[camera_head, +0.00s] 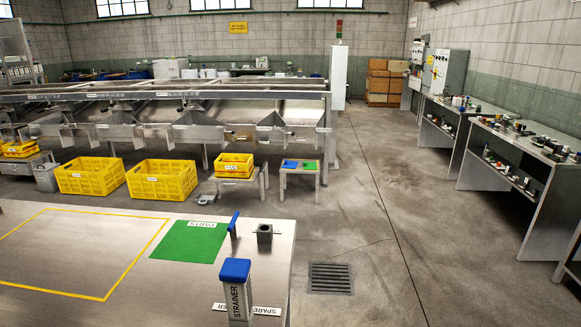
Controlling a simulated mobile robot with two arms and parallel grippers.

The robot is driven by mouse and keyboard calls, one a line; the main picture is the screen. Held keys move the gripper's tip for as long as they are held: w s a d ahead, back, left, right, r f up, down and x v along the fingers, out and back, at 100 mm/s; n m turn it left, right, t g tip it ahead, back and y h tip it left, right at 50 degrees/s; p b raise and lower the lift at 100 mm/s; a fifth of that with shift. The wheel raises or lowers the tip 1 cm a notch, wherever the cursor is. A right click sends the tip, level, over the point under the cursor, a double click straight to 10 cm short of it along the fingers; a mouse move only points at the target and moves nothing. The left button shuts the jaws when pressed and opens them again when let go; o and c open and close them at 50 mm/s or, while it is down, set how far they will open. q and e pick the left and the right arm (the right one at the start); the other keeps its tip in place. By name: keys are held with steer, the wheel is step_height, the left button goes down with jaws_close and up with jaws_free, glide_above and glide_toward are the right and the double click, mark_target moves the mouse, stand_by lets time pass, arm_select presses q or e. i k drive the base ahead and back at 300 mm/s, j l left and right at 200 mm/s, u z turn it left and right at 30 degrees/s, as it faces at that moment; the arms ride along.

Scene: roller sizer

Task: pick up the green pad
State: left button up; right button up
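A small green pad (309,166) lies on a low metal stand (301,174), beside a blue pad (290,164) on its left. A larger flat green area (185,243) with a white label lies on the near metal table (268,232). The frame does not settle which of the two greens is the task's pad. Neither of my grippers is in view.
On the near table stand a blue-topped post labelled STRAINER (236,285), a blue handle (233,223) and a small metal block (264,234). Yellow crates (161,182) stand beyond it. Clear floor (370,225) lies to the right, with a drain grate (330,278).

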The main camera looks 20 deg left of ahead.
mark_target(307, 166)
steer(key=i+l, duration=0.7)
steer(key=l, duration=0.25)
steer(key=i+l, duration=0.35)
steer(key=i+u, duration=0.15)
steer(key=i, duration=0.5)
steer(key=i+l+u, duration=0.2)
steer(key=i, duration=0.4)
steer(key=i+l+u, duration=0.15)
steer(key=i, duration=0.5)
steer(key=i+j+u, duration=0.1)
steer(key=i+u, duration=0.2)
steer(key=i, duration=0.35)
steer(key=i+l+u, duration=0.1)
steer(key=i+u, duration=0.2)
steer(key=i, duration=0.3)
steer(key=i+l+u, duration=0.3)
steer(key=i, duration=0.35)
steer(key=i+j, duration=0.15)
steer(key=i, duration=0.2)
steer(key=i+j+z, duration=0.1)
steer(key=i, duration=0.3)
steer(key=i+j, duration=0.2)
steer(key=i, duration=0.15)
